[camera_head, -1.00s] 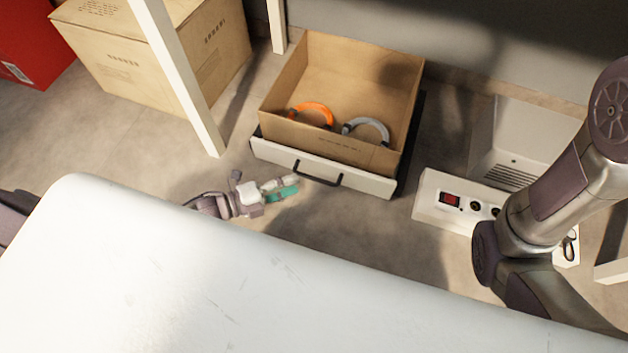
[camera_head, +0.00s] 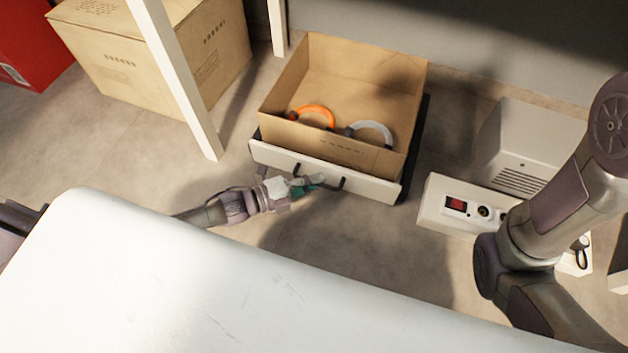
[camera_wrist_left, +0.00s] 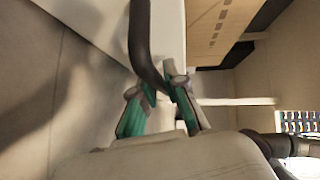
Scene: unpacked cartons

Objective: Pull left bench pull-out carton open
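The pull-out carton is an open cardboard box (camera_head: 368,92) on a tray with a white front (camera_head: 372,188), in the middle of the head view. A dark bar handle (camera_head: 341,184) is on the white front. My left gripper (camera_head: 310,184) is at this handle. In the left wrist view the handle (camera_wrist_left: 140,40) runs down between the teal-padded fingertips of my left gripper (camera_wrist_left: 160,88). Whether the fingers are closed on it is not clear. An orange ring-shaped item (camera_head: 318,113) and a grey one (camera_head: 374,130) lie in the box. My right gripper is out of view.
A white post (camera_head: 178,80) stands left of the carton, with a closed cardboard box (camera_head: 150,55) behind it. A white unit with a red switch (camera_head: 436,205) stands on the right. A white surface (camera_head: 180,280) fills the foreground.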

